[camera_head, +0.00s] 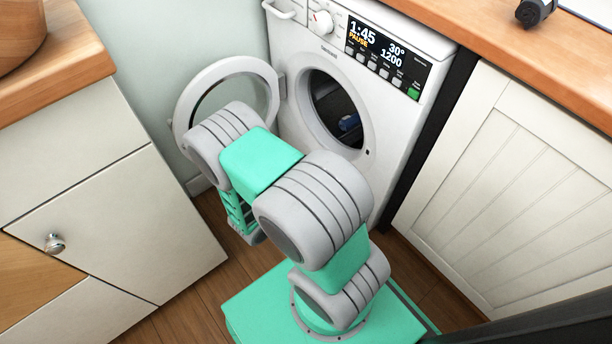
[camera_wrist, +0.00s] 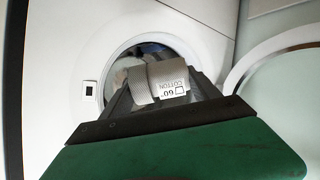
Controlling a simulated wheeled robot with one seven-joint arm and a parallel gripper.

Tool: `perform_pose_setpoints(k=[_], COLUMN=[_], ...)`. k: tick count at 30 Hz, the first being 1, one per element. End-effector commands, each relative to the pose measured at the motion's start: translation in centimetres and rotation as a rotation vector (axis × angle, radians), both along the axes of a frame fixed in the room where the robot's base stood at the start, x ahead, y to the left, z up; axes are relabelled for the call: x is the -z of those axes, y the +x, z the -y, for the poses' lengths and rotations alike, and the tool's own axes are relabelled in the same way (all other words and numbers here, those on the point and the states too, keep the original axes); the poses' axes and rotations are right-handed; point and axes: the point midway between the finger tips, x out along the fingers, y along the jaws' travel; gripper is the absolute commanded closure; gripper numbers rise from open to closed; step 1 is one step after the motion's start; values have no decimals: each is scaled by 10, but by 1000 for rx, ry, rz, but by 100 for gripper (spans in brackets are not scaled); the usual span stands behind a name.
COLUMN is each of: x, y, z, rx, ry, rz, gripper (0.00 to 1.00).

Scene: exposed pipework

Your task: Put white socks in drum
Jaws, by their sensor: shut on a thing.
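The white washing machine (camera_head: 310,60) stands with its round door (camera_head: 225,85) swung open to the left. Its drum (camera_head: 335,105) is dark inside, with something blue in it. In the wrist view my gripper (camera_wrist: 165,90) is shut on a pale bundle, seemingly the white socks (camera_wrist: 145,84), with a ribbed part and a tag reading "60 COTTON". The bundle is in front of the drum opening (camera_wrist: 130,52) and covers part of it. I cannot tell how far it is from the rim. In the head view my arm hides the gripper and the bundle.
The open door also shows at the right of the wrist view (camera_wrist: 275,85). A white cabinet (camera_head: 110,220) stands at the left and a panelled one (camera_head: 510,190) at the right, under wooden worktops. The machine's display (camera_head: 382,55) reads 1:45 PAUSE.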

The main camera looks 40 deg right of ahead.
Motion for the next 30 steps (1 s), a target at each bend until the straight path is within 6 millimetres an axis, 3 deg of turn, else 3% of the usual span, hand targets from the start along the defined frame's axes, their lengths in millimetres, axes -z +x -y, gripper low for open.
perform_pose_setpoints(k=[30], x=[2], y=[81], z=[159], rx=[4], ry=[-1], rz=[2], gripper=[70])
